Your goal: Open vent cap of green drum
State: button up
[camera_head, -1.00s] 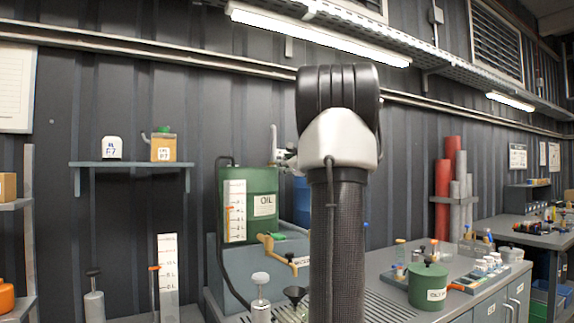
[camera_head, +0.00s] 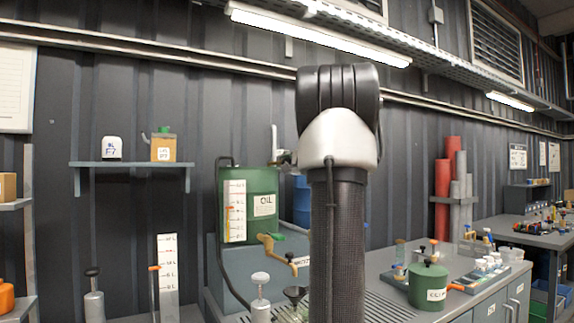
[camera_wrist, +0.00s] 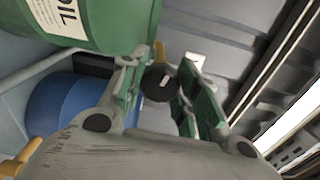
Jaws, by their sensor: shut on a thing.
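The green drum (camera_head: 251,205) has an OIL label and a level scale on its front, and stands on a grey-blue stand. In the wrist view its side (camera_wrist: 120,22) fills the upper left. My gripper (camera_wrist: 165,68) is above the drum's right end, its two green-padded fingers on either side of a black round vent cap (camera_wrist: 158,86) with a pale mark. The fingers are closed in on the cap. In the head view my gripper is mostly hidden behind my arm; a small part shows by the drum's top right.
A blue drum (camera_head: 301,203) stands just right of the green one. A green OIL pot (camera_head: 428,287) and several small bottles stand on the bench to the right. A wall shelf (camera_head: 131,165) is at the left.

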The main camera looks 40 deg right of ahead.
jog(key=n, duration=0.4)
jog(key=shift+f+n, duration=0.1)
jog(key=shift+n, duration=2.1)
jog(key=o, duration=1.1)
jog(key=shift+c, duration=0.2)
jog(key=v, duration=1.2)
